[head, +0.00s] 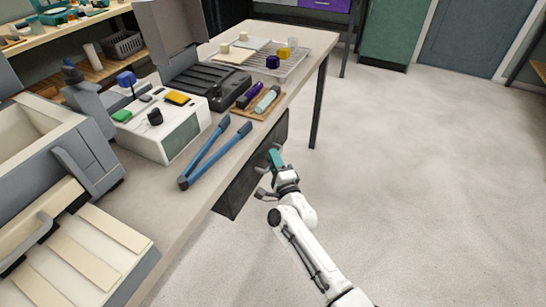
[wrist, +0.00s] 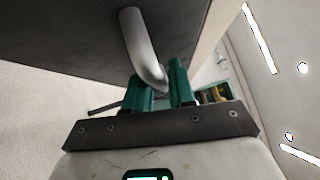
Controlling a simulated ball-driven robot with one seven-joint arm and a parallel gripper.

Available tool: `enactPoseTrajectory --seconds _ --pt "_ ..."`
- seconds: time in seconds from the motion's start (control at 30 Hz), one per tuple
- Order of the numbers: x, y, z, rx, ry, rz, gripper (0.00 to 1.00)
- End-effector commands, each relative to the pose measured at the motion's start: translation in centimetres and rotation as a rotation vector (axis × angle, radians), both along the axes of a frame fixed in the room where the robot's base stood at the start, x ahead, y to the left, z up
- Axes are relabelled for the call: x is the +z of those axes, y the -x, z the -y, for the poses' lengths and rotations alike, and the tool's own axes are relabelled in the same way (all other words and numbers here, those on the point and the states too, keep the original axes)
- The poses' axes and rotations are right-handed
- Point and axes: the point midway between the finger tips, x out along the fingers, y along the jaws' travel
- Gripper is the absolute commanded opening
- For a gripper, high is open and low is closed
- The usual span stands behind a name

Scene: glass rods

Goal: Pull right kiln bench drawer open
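The kiln bench (head: 190,200) has a dark drawer front (head: 238,185) under its top edge, facing the open floor. My gripper (head: 275,158) is at the right part of this front. In the wrist view, a curved metal drawer handle (wrist: 139,45) comes out of the dark front (wrist: 70,35). The handle's lower end passes between the green fingertips of my gripper (wrist: 160,88), which look closed on it with little gap. The far end of the handle is hidden by the fingers. The drawer front looks flush with the bench; no opening shows.
Blue-handled long tongs (head: 215,152) lie near the bench edge, above the drawer front. The floor (head: 420,170) to the right is clear.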

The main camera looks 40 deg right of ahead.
Motion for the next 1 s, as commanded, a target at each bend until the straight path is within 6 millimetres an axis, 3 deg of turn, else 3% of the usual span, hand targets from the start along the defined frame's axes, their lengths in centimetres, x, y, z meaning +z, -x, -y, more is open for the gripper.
enactPoseTrajectory --seconds 0.07,0.33,1.0 --pt "-0.01 -0.01 -0.01 0.000 0.000 0.000 0.24" --pt "-0.04 -0.02 -0.02 0.001 0.000 -0.001 0.00" --pt "-0.27 0.58 0.14 0.001 -0.001 -0.003 0.00"
